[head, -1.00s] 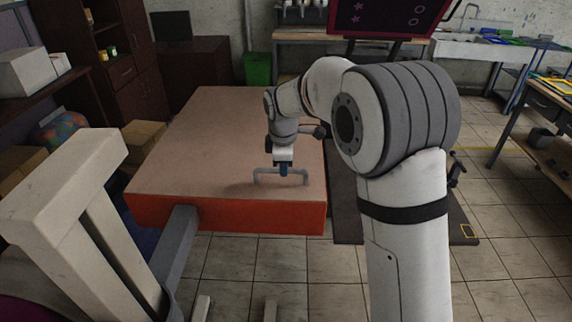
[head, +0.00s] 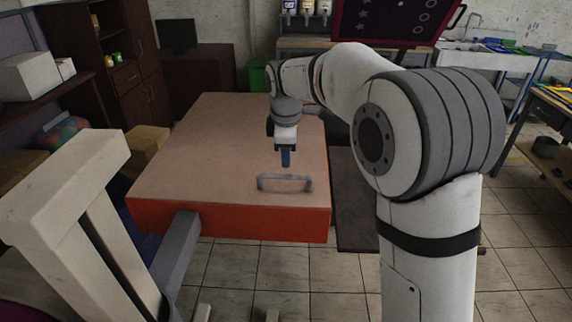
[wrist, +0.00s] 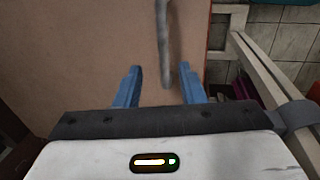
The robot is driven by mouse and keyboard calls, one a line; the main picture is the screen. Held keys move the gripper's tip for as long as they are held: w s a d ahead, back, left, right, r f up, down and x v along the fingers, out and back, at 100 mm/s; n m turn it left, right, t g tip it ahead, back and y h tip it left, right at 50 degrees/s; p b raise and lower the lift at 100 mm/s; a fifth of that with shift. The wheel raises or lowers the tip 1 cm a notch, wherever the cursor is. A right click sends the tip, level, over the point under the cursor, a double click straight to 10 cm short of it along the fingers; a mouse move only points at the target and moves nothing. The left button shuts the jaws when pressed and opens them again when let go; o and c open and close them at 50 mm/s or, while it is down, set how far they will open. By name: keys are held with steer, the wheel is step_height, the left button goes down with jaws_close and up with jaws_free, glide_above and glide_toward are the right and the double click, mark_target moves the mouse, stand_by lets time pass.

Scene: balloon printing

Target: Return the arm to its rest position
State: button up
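My arm reaches over a large flat slab (head: 200,150) with a tan top and an orange-red front edge. My gripper (head: 286,162) points down above the grey bar handle (head: 285,184) near the slab's front edge, with a visible gap between them. In the wrist view my gripper (wrist: 161,84) has its two blue fingers spread apart with nothing gripped. The grey handle (wrist: 163,45) shows beyond and between the fingertips there.
A pale frame (head: 65,190) stands close at the left front. A dark mat (head: 352,200) lies on the tiled floor right of the slab. A screen (head: 390,20), shelves and a workbench (head: 545,100) stand behind and to the right.

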steer(key=shift+s+r, duration=0.1)
steer(key=shift+r, duration=0.4)
steer(key=s+d+r+m, duration=0.2)
steer(key=s+d+m, duration=0.2)
steer(key=s+d, duration=0.3)
steer(key=s+d+f+m, duration=0.2)
steer(key=s+d+m, duration=0.2)
steer(key=s, duration=0.3)
steer(key=s+d+f+m+b, duration=0.1)
steer(key=s+d+f+m, duration=0.1)
steer(key=s+d+m, duration=0.3)
steer(key=s+d+f+m+t, duration=0.1)
steer(key=s+d+m, duration=0.3)
steer(key=s, duration=0.6)
steer(key=shift+s+d+f+m, duration=0.15)
steer(key=shift+d+f+m, duration=0.15)
steer(key=shift+f+m, duration=0.4)
